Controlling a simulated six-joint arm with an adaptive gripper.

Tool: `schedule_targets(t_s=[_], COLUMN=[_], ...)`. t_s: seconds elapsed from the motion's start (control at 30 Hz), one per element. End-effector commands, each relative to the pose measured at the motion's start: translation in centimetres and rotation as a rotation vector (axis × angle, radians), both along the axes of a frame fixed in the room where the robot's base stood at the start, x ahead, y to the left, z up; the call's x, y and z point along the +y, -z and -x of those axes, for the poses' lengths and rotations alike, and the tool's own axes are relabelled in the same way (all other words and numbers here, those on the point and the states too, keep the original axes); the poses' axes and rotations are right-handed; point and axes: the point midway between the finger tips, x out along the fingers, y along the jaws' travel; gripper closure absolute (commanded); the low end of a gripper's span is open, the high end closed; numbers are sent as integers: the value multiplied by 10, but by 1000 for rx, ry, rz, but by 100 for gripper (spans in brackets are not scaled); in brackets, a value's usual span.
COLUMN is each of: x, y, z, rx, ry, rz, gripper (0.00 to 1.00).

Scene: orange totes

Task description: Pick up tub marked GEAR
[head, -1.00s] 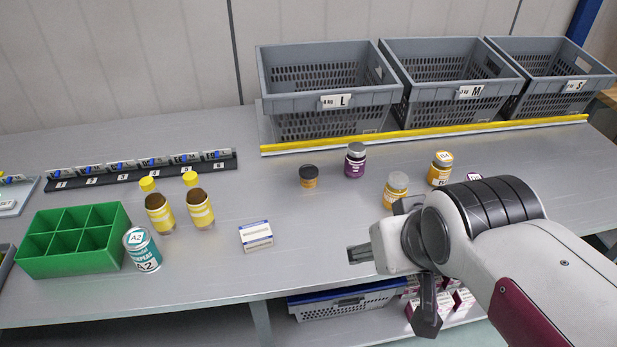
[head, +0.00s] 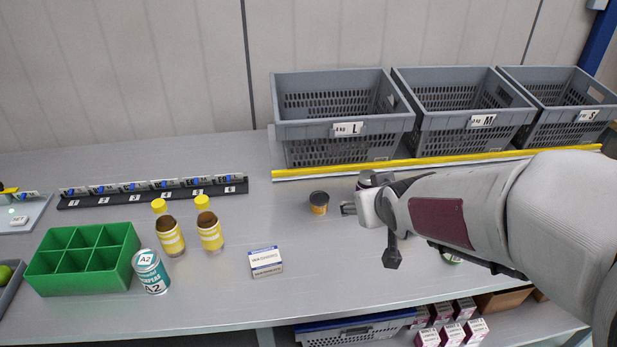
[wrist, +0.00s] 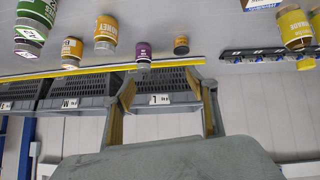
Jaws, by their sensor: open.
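I cannot read the word GEAR on anything, so I cannot tell which container is the marked tub. A small orange tub with a dark lid (head: 319,203) stands on the table just left of my gripper (head: 366,232). It also shows in the wrist view (wrist: 181,46). A purple jar (wrist: 143,54) stands beside it; in the head view my arm hides most of it. An orange HONEY jar (wrist: 105,33), a smaller orange jar (wrist: 71,52) and a green-labelled jar (wrist: 31,28) also show in the wrist view. My gripper (wrist: 166,100) is open and empty, apart from the jars.
Grey crates L (head: 347,129), M (head: 482,121) and S (head: 587,115) stand behind a yellow-edged strip. A green divided box (head: 84,287), a teal A2 can (head: 150,272), two yellow bottles and a white box (head: 265,262) stand left.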

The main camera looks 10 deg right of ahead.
Motion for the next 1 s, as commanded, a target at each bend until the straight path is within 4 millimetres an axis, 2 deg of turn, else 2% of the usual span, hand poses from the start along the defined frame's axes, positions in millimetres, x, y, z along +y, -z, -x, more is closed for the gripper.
schedule_targets(t_s=[0.2,0.5,1.0], x=[2,9,28], y=[21,51,110], z=[-37,-81,-131], rx=[-50,-126,-251], ry=[-34,-87,-181], rz=[-3,-21,-96], gripper=[43,43,43])
